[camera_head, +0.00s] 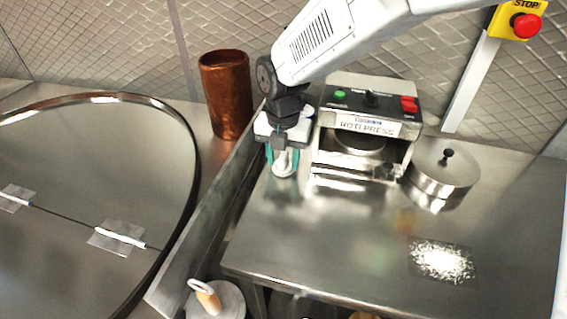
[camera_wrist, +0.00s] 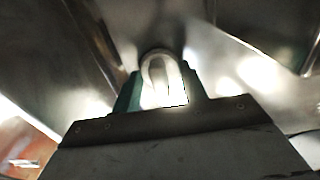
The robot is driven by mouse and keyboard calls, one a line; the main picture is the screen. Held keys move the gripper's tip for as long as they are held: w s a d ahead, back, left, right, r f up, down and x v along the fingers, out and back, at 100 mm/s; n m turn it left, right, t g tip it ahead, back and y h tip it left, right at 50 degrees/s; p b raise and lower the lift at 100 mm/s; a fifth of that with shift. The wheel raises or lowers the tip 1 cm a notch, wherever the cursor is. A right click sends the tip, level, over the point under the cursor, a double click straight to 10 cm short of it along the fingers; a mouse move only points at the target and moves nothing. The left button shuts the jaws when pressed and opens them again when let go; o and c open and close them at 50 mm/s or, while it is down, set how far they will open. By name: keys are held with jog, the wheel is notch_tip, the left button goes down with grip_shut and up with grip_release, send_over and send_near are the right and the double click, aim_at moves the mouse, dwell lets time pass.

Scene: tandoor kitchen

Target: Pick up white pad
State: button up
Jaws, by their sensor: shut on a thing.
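The white pad (camera_head: 284,168) is at the back left of the steel counter, just left of the roti press. My gripper (camera_head: 282,157) is above it, pointing down, with its teal fingers shut on the pad's upper part. In the wrist view a pale loop-shaped part of the pad (camera_wrist: 160,70) stands between the teal fingers (camera_wrist: 161,95). My gripper hides the pad's top in the head view. I cannot tell whether the pad's underside touches the counter.
The roti press (camera_head: 370,125) stands close to the right of my gripper, with a lidded steel tin (camera_head: 443,172) beyond it. A copper cylinder (camera_head: 227,95) stands behind left. A raised metal strip (camera_head: 205,215) edges the counter's left. White powder (camera_head: 442,261) lies front right; mid-counter is clear.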

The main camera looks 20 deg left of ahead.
aim_at(283, 156)
jog(key=shift+r, duration=0.6)
notch_tip(283, 156, up, 2)
jog(key=shift+r, duration=0.1)
jog(key=s+d, duration=0.2)
jog(key=s, duration=0.2)
jog(key=s+d+r, duration=0.1)
jog(key=s+d, duration=0.2)
jog(key=s, duration=0.2)
jog(key=s+d, duration=0.3)
jog(key=s, duration=0.1)
jog(key=shift+s+r, duration=0.3)
jog(key=shift+s, duration=0.1)
jog(key=o, duration=0.4)
jog(key=c, duration=0.3)
jog(key=shift+d, duration=0.15)
